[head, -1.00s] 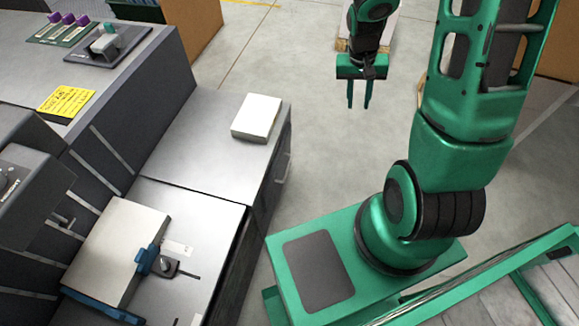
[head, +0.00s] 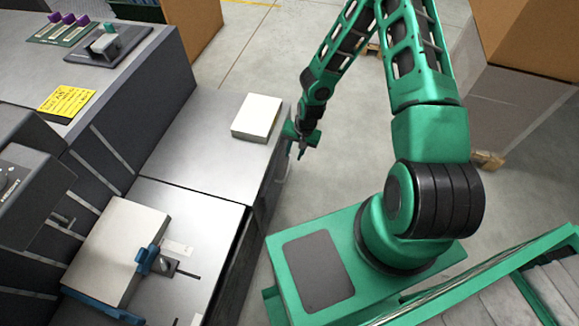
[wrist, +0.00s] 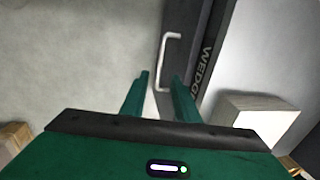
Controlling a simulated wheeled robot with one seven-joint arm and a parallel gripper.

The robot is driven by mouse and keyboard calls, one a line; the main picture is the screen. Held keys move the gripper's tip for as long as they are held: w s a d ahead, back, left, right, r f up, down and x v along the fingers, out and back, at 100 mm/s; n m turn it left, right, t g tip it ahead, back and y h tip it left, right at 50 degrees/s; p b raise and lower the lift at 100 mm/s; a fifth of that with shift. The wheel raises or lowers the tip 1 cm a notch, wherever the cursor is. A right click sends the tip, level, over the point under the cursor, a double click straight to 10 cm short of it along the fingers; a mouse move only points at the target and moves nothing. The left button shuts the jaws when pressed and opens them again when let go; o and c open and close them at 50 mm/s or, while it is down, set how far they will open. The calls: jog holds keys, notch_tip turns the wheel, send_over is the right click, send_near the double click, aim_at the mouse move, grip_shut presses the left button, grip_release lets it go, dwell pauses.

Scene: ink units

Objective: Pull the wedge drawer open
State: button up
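The wedge drawer has a dark front (wrist: 196,50) lettered "WEDGE" in the wrist view, with a pale bar handle (wrist: 165,62). In the head view the drawer front (head: 266,184) is the side face of the grey cabinet, and it looks flush. The handle (head: 284,172) there is partly hidden by my gripper. My gripper (head: 301,150) is beside the cabinet's edge, close to the handle. In the wrist view my gripper (wrist: 160,76) is open, its fingers apart with the handle's lower end between them in the picture; I cannot tell whether they touch it.
A white block (head: 257,117) sits on the cabinet top near the edge. A yellow note (head: 66,101) lies on the higher unit at left. Cardboard boxes stand at upper right. The floor (head: 365,135) beside the cabinet is clear.

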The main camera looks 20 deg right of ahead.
aim_at(288, 169)
jog(key=shift+w+a+f, duration=0.2)
jog(key=shift+a+f, duration=0.1)
jog(key=shift+f, duration=1.5)
jog(key=shift+w+a+f, duration=0.15)
jog(key=shift+a+f, duration=0.2)
jog(key=shift+f, duration=1.45)
jog(key=shift+w+a+f, duration=0.2)
jog(key=shift+a+f, duration=0.1)
jog(key=shift+f, duration=1.5)
